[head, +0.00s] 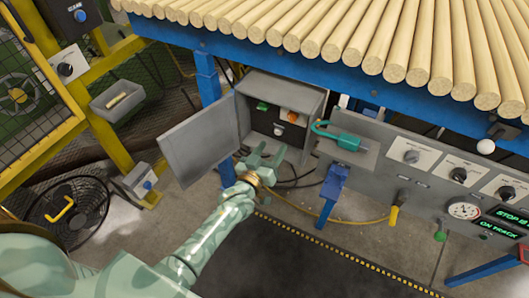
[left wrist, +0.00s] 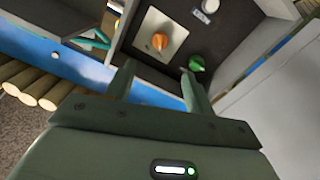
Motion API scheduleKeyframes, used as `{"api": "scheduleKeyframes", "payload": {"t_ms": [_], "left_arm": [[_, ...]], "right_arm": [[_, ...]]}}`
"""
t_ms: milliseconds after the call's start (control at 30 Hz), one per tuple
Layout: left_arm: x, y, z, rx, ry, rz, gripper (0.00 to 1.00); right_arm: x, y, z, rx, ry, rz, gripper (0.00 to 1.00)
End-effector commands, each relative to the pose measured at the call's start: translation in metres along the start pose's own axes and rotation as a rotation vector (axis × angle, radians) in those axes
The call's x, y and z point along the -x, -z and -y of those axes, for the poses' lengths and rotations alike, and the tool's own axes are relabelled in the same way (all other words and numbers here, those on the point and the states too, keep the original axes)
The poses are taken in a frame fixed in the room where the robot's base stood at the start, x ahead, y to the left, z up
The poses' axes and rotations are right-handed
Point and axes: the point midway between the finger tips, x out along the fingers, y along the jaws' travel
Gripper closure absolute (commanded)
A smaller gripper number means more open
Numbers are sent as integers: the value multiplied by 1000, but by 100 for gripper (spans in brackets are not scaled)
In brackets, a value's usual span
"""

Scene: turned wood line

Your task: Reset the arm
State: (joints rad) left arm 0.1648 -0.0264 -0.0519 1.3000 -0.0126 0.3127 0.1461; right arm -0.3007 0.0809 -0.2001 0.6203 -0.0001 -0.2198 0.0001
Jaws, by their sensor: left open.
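My left gripper (head: 262,160) is in front of the open grey box (head: 318,100) under the wooden rods, its fingers apart with nothing visible between them. In the left wrist view its fingertips (left wrist: 157,78) point at the box's inside. There an orange knob (left wrist: 159,41) sits on a pale plate, with a green knob (left wrist: 196,63) near the right fingertip. The orange knob (head: 293,116) and a green part (head: 262,106) also show in the head view. I cannot tell whether the fingers touch anything. My right gripper is in neither view.
The box's grey door (head: 198,142) stands open to the left. A teal padlock-like thing (head: 340,138) lies on a grey ledge to the right. A control panel (head: 425,165) with knobs and a gauge (head: 464,210) extends rightward. A fan (head: 72,210) stands on the floor at left.

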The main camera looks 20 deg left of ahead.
Motion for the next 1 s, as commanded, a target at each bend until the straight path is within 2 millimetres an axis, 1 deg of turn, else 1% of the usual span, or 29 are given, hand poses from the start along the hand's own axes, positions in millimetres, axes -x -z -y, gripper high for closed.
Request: {"api": "scheduleKeyframes", "payload": {"t_ms": [33, 100, 233, 800, 867, 967, 1000], "left_arm": [[9, 2, -1, 0, 0, -1, 46], [17, 2, 0, 1, 0, -1, 46], [25, 0, 0, 0, 0, 0, 46], [26, -3, 1, -14, 2, 12, 46], [27, -15, 3, -48, 9, 59, 46], [41, -62, 13, -115, 27, 207, 46], [54, -87, 18, -148, 33, 290, 46]], "right_arm": [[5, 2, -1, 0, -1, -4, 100], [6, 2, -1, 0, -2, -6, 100], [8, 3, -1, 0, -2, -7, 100], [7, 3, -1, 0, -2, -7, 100], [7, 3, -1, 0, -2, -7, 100], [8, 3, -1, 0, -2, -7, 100], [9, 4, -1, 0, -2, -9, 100]]}}
